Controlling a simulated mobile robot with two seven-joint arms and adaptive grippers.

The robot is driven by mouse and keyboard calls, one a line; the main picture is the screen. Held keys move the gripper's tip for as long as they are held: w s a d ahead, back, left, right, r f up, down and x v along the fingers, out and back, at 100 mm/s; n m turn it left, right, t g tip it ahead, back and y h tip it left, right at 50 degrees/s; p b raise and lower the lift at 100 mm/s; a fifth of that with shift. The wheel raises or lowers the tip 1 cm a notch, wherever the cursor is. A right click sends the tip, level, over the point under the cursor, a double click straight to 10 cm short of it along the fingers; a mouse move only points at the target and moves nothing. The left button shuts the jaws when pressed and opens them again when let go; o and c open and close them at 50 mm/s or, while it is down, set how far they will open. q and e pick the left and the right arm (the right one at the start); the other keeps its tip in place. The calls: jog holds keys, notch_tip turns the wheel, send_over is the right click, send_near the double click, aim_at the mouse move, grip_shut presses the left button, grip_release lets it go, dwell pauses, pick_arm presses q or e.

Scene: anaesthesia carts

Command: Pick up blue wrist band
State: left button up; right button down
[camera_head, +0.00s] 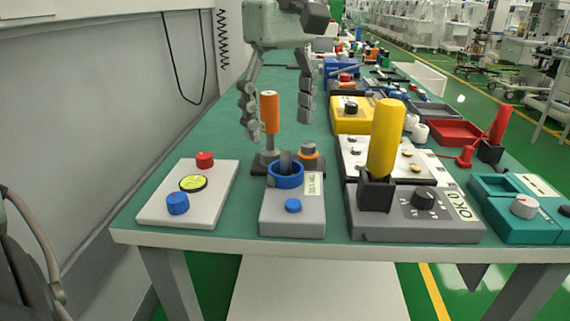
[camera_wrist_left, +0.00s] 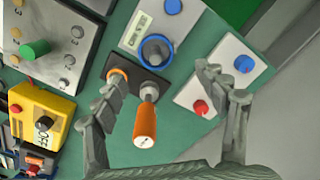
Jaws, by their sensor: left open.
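The blue wrist band (camera_head: 286,177) is a blue ring on a grey box (camera_head: 305,215) near the table's front edge, around a short grey upright piece. It also shows in the left wrist view (camera_wrist_left: 157,50), at the top centre. My left gripper (camera_head: 279,126) is open, fingers pointing down, above and behind the band and apart from it. In the left wrist view its two fingers (camera_wrist_left: 160,80) are spread, with an orange-handled tool (camera_wrist_left: 145,124) between them and nothing gripped. My right gripper is in neither view.
The orange handle (camera_head: 269,112) stands upright on a dark base behind the band, close to my left fingers. A white button box (camera_head: 215,190) is left. A grey box with a tall yellow handle (camera_head: 385,140) is right. Green tabletop (camera_head: 215,135) is clear at back left.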

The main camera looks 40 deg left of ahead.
aim_at(282, 157)
pick_arm(q)
jog(key=f, duration=0.7)
jog(key=shift+w+f, duration=0.1)
jog(key=shift+w, duration=0.15)
jog(key=shift+c, duration=0.6)
jog(key=c, duration=1)
